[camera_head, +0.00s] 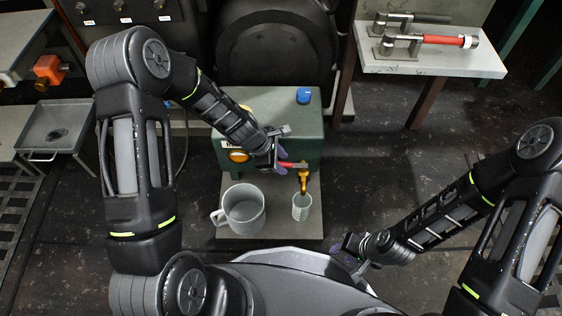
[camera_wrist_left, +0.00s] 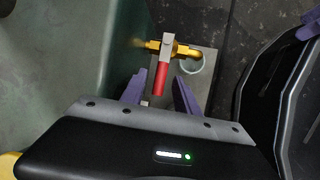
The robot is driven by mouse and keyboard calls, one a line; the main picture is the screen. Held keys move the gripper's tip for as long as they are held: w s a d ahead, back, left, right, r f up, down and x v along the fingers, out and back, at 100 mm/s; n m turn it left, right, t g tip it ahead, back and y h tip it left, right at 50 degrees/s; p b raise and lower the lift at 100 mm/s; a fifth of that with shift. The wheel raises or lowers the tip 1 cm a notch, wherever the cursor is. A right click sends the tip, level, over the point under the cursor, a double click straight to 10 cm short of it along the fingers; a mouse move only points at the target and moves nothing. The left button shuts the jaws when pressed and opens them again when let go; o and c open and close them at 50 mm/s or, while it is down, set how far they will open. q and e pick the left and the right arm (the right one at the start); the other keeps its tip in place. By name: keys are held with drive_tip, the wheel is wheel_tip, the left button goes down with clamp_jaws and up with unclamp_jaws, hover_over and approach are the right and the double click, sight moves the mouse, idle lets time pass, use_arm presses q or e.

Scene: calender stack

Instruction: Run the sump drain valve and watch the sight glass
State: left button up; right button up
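The green sump box (camera_head: 290,105) stands at centre. Its brass drain valve (camera_head: 304,182) has a red lever (camera_head: 293,165), also seen in the left wrist view (camera_wrist_left: 161,78). An amber round window (camera_head: 238,155), perhaps the sight glass, is on the box's front; its level is too small to read. My left gripper (camera_head: 284,160) is at the lever. In the left wrist view its purple fingers (camera_wrist_left: 157,92) are apart, with the lever's end between them and gaps on both sides. A small clear cup (camera_head: 302,207) stands below the spout. My right gripper (camera_head: 352,246) is low at right, its fingers unclear.
A grey mug (camera_head: 243,208) stands left of the cup on the plate (camera_head: 270,229). A blue cap (camera_head: 304,95) is on the box top. A bench (camera_head: 435,62) at back right holds two handled tools. A grey tray (camera_head: 55,127) is at left.

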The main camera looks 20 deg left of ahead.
use_arm(q)
drive_tip(key=shift+c, duration=0.6)
clamp_jaws()
idle(0.8)
